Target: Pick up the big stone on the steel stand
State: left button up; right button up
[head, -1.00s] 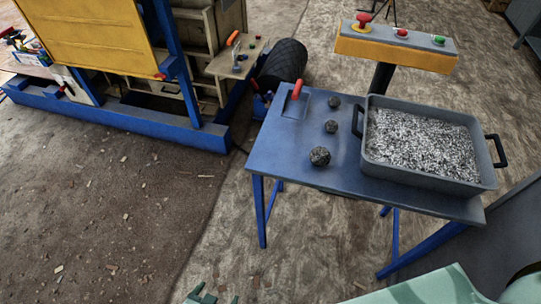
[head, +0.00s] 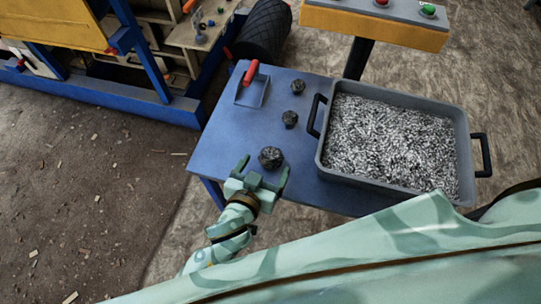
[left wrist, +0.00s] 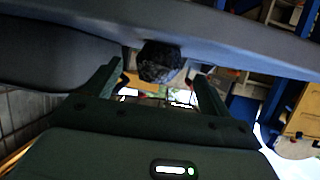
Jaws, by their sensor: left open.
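The big dark stone (head: 270,157) sits on the blue steel stand (head: 222,130), near its front edge. It is the largest and nearest of three stones there. My left gripper (head: 264,169) is open at the stand's front edge, with its fingers pointing at the stone. In the left wrist view, the stone (left wrist: 160,60) shows ahead of the open fingers (left wrist: 158,76), roughly in line with the gap between them. I cannot tell whether a finger touches it. My right gripper is not in view.
Two smaller stones (head: 290,119) (head: 298,87) lie farther back. A grey tray of gravel (head: 468,150) stands to the right. A red-handled tool (head: 250,72) lies at the back left. A yellow button console (head: 375,27) rises behind.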

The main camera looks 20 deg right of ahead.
aim_at(267, 165)
pick_arm(q)
jog(key=b+x, duration=0.2)
jog(key=x, duration=0.3)
jog(key=shift+d, duration=0.1)
